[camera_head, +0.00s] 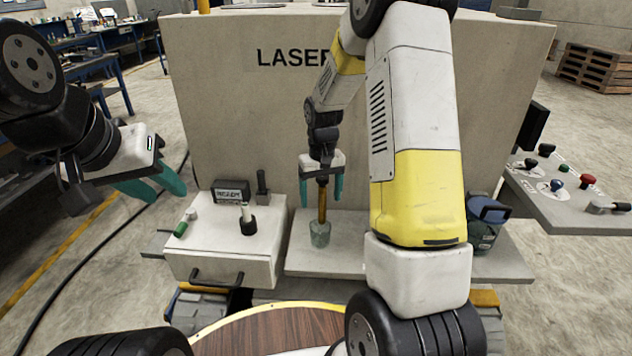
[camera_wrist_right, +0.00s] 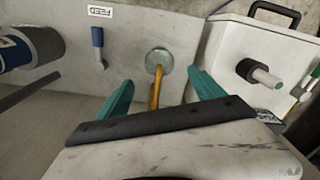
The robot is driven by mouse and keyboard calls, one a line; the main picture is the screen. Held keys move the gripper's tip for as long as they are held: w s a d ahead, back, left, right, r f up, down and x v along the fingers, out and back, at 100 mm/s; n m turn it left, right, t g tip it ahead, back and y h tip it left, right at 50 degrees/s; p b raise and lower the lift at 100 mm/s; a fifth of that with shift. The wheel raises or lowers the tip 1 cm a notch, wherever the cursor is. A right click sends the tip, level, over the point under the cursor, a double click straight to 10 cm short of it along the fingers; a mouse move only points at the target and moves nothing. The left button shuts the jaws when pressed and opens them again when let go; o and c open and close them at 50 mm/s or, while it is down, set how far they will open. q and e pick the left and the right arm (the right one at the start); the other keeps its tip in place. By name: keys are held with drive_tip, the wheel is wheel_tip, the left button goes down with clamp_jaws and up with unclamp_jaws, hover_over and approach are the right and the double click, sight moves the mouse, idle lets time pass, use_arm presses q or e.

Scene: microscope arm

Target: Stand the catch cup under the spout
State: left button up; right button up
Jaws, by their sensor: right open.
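A small grey-green cup (camera_head: 320,234), apparently the catch cup, sits upright on the grey shelf (camera_head: 342,263). An orange-brown rod (camera_head: 322,202) rises from it; I cannot tell how the two join. The right wrist view shows the cup (camera_wrist_right: 159,61) and the rod (camera_wrist_right: 155,92) too. My right gripper (camera_head: 321,200) is above the cup, its teal fingers open on either side of the rod. My left gripper (camera_head: 170,192) is open and empty, at the left, away from the cup. I cannot identify the spout with certainty.
A white box (camera_head: 225,262) with a dark handle stands left of the shelf. A dark blue container (camera_head: 484,232) stands at the right. A blue-topped fitting (camera_wrist_right: 97,38) is by the FEED label (camera_wrist_right: 100,11). The big LASER-marked housing (camera_head: 235,110) rises behind. My right arm hides part of the shelf.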

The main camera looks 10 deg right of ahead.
drive_tip(key=s+r+t+y, duration=0.1)
drive_tip(key=s+r+t, duration=0.1)
drive_tip(key=s+r, duration=0.5)
drive_tip(key=s+r+t, duration=0.1)
drive_tip(key=s+r, duration=0.3)
drive_tip(key=r, duration=0.7)
drive_tip(key=s+a+r+t, duration=0.1)
drive_tip(key=s+r, duration=0.2)
drive_tip(key=s, duration=0.3)
drive_tip(key=s+a+r+t+y, duration=0.1)
drive_tip(key=s+r+t, duration=0.1)
drive_tip(key=s, duration=0.5)
drive_tip(key=shift+r+m, duration=0.3)
drive_tip(key=shift+r, duration=0.1)
drive_tip(key=shift+a, duration=0.1)
